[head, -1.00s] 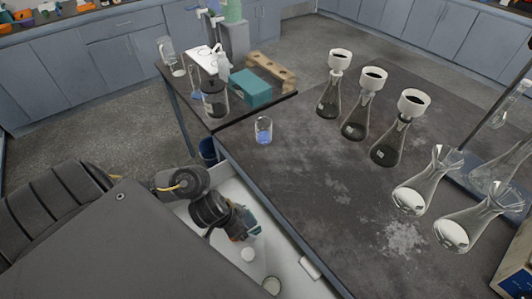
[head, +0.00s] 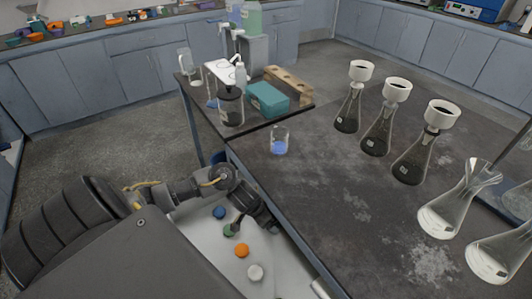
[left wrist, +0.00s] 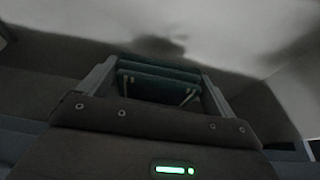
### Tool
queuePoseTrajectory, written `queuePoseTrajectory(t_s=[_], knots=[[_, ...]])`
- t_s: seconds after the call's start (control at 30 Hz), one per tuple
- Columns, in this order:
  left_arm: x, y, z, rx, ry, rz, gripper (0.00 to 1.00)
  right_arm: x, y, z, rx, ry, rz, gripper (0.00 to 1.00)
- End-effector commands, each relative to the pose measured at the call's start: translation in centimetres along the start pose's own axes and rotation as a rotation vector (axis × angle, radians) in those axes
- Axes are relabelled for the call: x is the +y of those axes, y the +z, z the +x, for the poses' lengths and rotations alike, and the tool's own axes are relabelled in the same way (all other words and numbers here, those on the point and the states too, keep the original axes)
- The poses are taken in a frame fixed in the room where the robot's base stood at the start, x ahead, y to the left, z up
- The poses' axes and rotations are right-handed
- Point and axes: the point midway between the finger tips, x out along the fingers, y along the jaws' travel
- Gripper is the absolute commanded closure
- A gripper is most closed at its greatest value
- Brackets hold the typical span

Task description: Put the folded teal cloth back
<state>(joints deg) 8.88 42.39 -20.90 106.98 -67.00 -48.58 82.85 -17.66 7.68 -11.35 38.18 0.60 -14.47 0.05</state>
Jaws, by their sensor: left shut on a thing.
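The folded teal cloth (left wrist: 158,80) shows in the left wrist view as stacked layers between the two fingers of my left gripper (left wrist: 156,96). The gripper is shut on it. In the head view my left gripper (head: 262,218) is low over the open white drawer (head: 205,240), beside the bench's edge. The cloth cannot be made out there; the gripper and bench edge hide it. My right gripper is not in view.
The drawer holds small round pieces: blue (head: 219,212), green (head: 230,230), orange (head: 242,250) and white (head: 255,272). The dark bench (head: 320,190) carries a beaker (head: 279,142) and several flasks. A teal box (head: 268,99) stands on the side table.

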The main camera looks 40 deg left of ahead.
Motion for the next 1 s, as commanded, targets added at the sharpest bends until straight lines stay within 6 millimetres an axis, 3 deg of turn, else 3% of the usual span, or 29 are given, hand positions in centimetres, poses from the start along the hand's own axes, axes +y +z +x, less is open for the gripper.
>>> queuePoseTrajectory(t_s=[0.17, 0.33, 0.8, 0.83, 0.9, 1.0], knots=[[-0.5, -0.2, 1.7, 0.0, 0.0, -0.002, 0.36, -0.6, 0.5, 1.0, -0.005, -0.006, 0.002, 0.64], [-0.5, 0.9, 3.8, -0.001, 0.001, -0.001, 0.36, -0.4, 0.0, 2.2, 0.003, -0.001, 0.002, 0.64], [-0.4, 1.1, 4.3, 0.0, 0.001, -0.001, 0.36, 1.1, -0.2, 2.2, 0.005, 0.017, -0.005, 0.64], [-0.4, 1.0, 4.2, 0.0, 0.001, 0.0, 0.07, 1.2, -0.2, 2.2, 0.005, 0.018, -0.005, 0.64], [-0.4, 1.0, 4.2, 0.0, 0.0, 0.0, 0.0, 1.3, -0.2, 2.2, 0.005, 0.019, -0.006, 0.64], [-0.5, 1.0, 4.2, 0.0, 0.0, 0.0, 0.0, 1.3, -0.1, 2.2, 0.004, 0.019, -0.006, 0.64]])
